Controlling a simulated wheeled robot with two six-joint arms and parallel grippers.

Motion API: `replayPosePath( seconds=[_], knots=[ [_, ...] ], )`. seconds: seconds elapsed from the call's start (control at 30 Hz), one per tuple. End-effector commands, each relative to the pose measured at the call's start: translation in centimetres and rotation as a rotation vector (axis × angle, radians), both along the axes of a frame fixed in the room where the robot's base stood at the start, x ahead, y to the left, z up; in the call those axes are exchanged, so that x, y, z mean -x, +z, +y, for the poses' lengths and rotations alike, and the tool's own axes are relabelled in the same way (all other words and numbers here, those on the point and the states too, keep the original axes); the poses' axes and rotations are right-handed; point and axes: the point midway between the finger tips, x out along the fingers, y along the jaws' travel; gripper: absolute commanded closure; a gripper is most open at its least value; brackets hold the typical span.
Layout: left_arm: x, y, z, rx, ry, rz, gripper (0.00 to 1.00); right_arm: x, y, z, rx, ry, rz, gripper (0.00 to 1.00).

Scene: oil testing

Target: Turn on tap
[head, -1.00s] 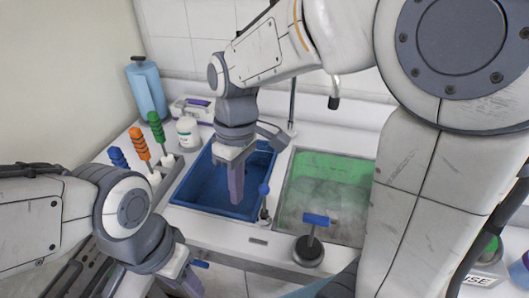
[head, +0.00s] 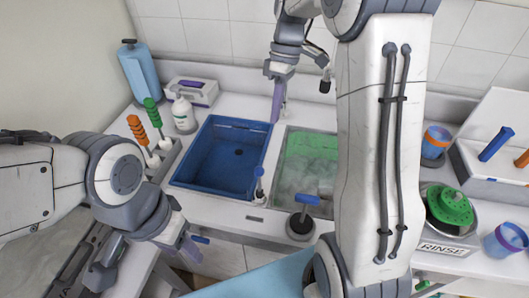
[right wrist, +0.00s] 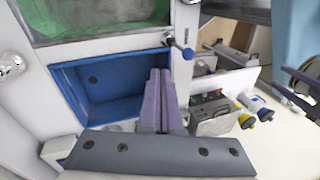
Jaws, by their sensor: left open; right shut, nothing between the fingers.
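The tap's black spout tip (head: 325,84) shows behind the sinks, partly hidden by my right arm. A small blue-topped lever (head: 258,184) stands at the front between the blue basin (head: 185,172) and the green-lined sink (head: 296,150). A blue T-shaped handle (head: 307,199) on a dark round base stands in front of the green sink. My right gripper (head: 275,118) is shut and empty near the back, between the two basins. Its purple fingers (right wrist: 160,75) also show in the right wrist view, with a blue-topped lever (right wrist: 182,48) beyond them. My left gripper (head: 195,254) is open and empty, low before the counter.
A white bottle (head: 183,113), a tissue box (head: 193,92) and a blue paper roll (head: 140,73) stand at the back left. Coloured-handled brushes (head: 150,112) stand left of the basin. A rinse container (head: 446,240) and blue cups (head: 436,141) are on the right.

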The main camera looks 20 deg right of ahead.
Motion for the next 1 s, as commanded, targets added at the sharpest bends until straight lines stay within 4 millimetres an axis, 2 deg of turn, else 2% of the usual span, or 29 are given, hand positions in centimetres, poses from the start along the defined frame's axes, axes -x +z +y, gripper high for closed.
replayPosePath(
  seconds=[0.4, 0.7, 1.0],
  knots=[
    [0.0, 1.3, 0.0, 0.0, 0.001, 0.0, 0.5, 1.9, -8.1, 1.9, -0.001, 0.0, 0.007, 1.0],
    [0.0, 2.5, 0.0, 0.0, 0.001, 0.0, 0.5, 4.3, -8.6, 4.4, 0.0, 0.001, 0.001, 1.0],
    [0.0, 2.5, 0.0, 0.0, 0.001, 0.0, 0.5, 4.5, -8.8, 4.6, 0.001, -0.001, 0.001, 1.0]
  ],
)
